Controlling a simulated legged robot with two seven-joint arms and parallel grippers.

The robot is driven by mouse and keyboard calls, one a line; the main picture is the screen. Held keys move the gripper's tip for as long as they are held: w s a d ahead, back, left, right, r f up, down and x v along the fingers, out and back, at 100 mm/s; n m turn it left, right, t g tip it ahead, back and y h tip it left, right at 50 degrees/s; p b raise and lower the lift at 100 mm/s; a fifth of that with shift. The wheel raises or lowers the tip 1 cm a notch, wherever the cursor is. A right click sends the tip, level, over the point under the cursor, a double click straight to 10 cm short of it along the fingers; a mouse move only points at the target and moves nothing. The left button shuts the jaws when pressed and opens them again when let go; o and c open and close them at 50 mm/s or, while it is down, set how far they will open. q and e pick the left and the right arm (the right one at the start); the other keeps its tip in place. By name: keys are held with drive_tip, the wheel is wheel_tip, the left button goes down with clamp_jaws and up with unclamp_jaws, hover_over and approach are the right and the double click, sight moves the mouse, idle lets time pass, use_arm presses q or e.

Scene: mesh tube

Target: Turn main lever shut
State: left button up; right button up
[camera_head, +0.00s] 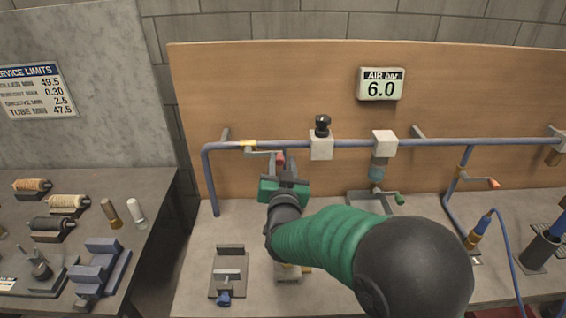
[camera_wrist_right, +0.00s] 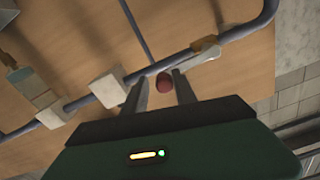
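The main lever is a grey bar with a red knob (camera_head: 281,158) at its end, fixed to a brass valve (camera_head: 248,143) at the left of the blue-grey pipe. The bar lies roughly along the pipe, just below it. In the right wrist view the red knob (camera_wrist_right: 163,83) shows between the two fingers, and the brass valve (camera_wrist_right: 205,45) is beyond them. My right gripper (camera_head: 283,172) is open, its fingers on either side of the knob with visible gaps. Whether a finger touches the knob is unclear. My left gripper is not in view.
A gauge (camera_head: 381,84) on the wooden board reads AIR bar 6.0. A black knob (camera_head: 322,125) tops a white block on the pipe. A green-handled valve (camera_head: 398,198) and an orange-tipped lever (camera_head: 493,183) are to the right. A small clamp fixture (camera_head: 228,275) stands on the bench.

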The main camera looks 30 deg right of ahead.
drive_tip(key=shift+w+a, duration=0.25)
drive_tip(key=shift+a, duration=0.15)
drive_tip(key=c, duration=0.5)
drive_tip(key=shift+s+d+f, duration=0.1)
drive_tip(key=shift+d, duration=0.1)
clamp_jaws()
